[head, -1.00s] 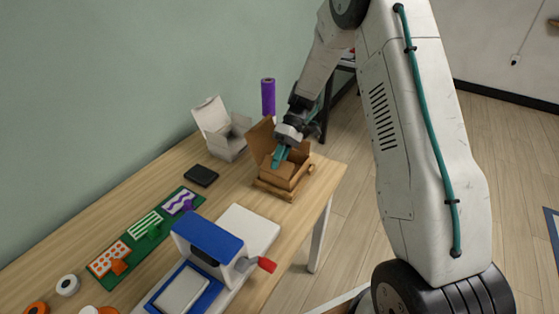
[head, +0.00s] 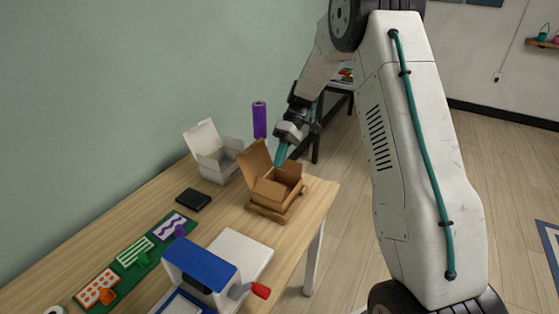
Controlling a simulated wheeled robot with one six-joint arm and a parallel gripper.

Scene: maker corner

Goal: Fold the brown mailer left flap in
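The brown mailer (head: 268,196) stands near the right end of the wooden table, on a low brown base. Its large lid (head: 254,165) is raised and leans back to the left. My gripper (head: 281,160) points down with its teal fingertips just above the mailer, close to the lid's right edge. I cannot tell whether the fingertips touch the cardboard. The fingers look close together, but the gap between them is too small to make out. The small side flaps cannot be told apart clearly at this size.
A white open box (head: 214,160) and a purple roll (head: 259,119) stand behind the mailer. A black flat item (head: 193,200) lies to the left. A blue and white press (head: 201,264) with a red handle stands in front. A green board (head: 135,259) lies at the left.

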